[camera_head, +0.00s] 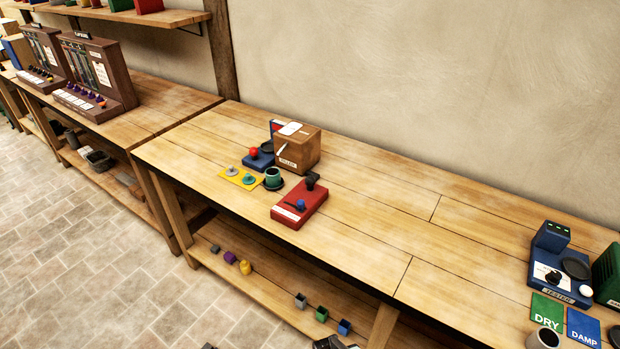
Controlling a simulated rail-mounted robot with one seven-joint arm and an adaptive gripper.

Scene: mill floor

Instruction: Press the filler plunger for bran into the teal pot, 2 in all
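The teal pot (273,176) stands upright on a dark round base on the middle bench. Its inside is too small to read. Behind it is a wooden box (305,148) with a small front label that I cannot read surely. A blue device (258,161) with a red knob (254,152) stands at the box's left. A red device (297,215) with a blue knob (300,204) and a black upright part lies in front of the box. I cannot tell which knob is the bran plunger. My gripper is not recognisable in the head view.
A blue tester (549,260) and DRY and DAMP cards (546,309) are at the right. Small blocks lie on the lower shelf (275,290). The bench between is clear.

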